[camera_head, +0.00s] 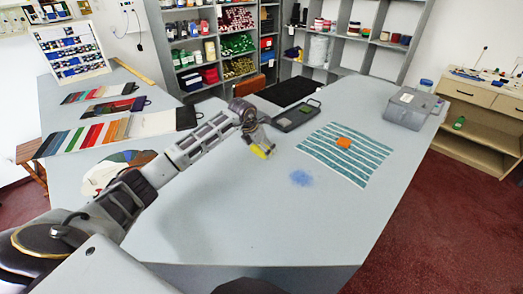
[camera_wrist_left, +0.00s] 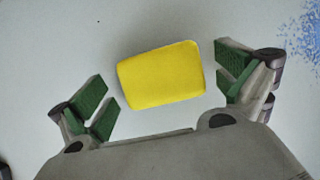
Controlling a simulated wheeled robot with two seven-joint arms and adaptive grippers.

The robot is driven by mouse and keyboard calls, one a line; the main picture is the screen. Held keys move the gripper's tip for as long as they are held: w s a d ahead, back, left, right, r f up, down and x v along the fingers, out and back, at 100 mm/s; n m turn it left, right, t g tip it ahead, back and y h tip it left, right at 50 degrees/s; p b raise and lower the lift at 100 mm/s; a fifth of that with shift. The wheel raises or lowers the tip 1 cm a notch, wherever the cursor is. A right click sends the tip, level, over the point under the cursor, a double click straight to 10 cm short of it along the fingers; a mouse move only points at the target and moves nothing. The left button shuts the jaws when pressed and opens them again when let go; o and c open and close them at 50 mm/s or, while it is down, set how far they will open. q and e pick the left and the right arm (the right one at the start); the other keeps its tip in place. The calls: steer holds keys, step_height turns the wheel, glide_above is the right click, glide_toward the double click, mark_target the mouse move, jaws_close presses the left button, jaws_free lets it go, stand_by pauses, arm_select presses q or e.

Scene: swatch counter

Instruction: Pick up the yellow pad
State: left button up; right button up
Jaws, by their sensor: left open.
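The yellow pad (camera_wrist_left: 161,76) lies on the pale counter between the spread green-lined fingers of my left gripper (camera_wrist_left: 165,85) in the wrist view. Gaps show on both sides, so the fingers look apart from it. In the head view, the yellow pad (camera_head: 260,152) is partly hidden beneath my left gripper (camera_head: 262,147), which is open and low over the counter. My right gripper is not in view.
A striped teal cloth (camera_head: 345,160) with an orange pad (camera_head: 344,142) lies to the right. A blue powdery patch (camera_head: 302,178) is nearby. A dark open case (camera_head: 296,116) and a grey box (camera_head: 410,108) stand farther back. The front counter is clear.

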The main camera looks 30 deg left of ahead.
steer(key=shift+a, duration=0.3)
arm_select(q)
steer(key=c, duration=0.8)
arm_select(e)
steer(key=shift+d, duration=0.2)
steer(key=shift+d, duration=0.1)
arm_select(q)
steer(key=shift+r, duration=0.15)
steer(key=shift+r, duration=0.6)
step_height(320, 180, up, 8)
steer(key=b, duration=0.1)
steer(key=shift+r+b, duration=0.25)
steer(key=shift+b, duration=0.05)
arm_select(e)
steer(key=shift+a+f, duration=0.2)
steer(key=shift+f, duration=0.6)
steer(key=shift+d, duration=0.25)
